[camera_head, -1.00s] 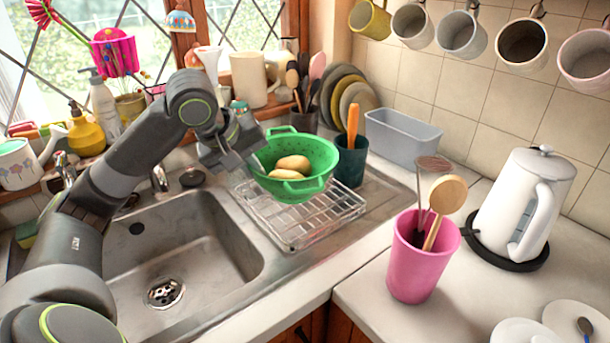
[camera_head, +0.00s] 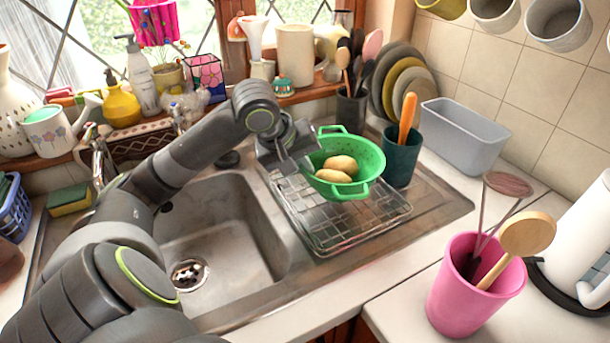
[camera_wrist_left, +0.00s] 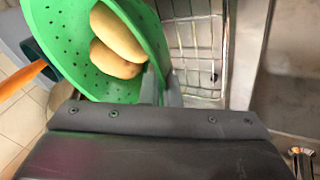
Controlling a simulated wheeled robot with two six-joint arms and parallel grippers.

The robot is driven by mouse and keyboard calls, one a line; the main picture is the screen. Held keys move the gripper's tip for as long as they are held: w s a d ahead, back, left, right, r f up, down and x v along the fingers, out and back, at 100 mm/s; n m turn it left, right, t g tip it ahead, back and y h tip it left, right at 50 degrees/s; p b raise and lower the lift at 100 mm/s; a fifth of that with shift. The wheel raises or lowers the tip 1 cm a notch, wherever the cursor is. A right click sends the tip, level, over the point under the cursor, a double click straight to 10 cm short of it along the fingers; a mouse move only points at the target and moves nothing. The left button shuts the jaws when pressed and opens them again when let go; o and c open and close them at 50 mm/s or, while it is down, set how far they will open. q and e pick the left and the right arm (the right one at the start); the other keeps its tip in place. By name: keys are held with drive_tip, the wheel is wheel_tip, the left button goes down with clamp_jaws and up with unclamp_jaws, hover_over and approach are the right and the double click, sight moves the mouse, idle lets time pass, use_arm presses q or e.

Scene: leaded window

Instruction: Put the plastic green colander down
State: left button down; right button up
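The plastic green colander (camera_head: 366,183) with two potatoes (camera_head: 338,168) in it is over the wire drying rack (camera_head: 350,228) beside the sink. My left gripper (camera_head: 306,162) is at the colander's left side, its fingers on the rim. In the left wrist view the colander's wall (camera_wrist_left: 75,55) meets a fingertip (camera_wrist_left: 162,88), and the potatoes (camera_wrist_left: 118,45) lie inside. The colander looks slightly tilted. I cannot tell whether its base touches the rack. My right gripper is in neither view.
A dark green cup (camera_head: 402,160) with an orange-handled utensil stands close behind the colander on the right. A pink utensil pot (camera_head: 470,300) stands at the front right. The sink basin (camera_head: 225,235) is empty. A grey-blue tub (camera_head: 463,135) is by the wall.

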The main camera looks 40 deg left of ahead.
use_arm(q)
wheel_tip(320, 180, down, 2)
drive_tip(key=shift+f, duration=0.1)
drive_tip(key=c, duration=2.1)
unclamp_jaws()
drive_tip(key=shift+f, duration=0.15)
drive_tip(key=o, duration=0.4)
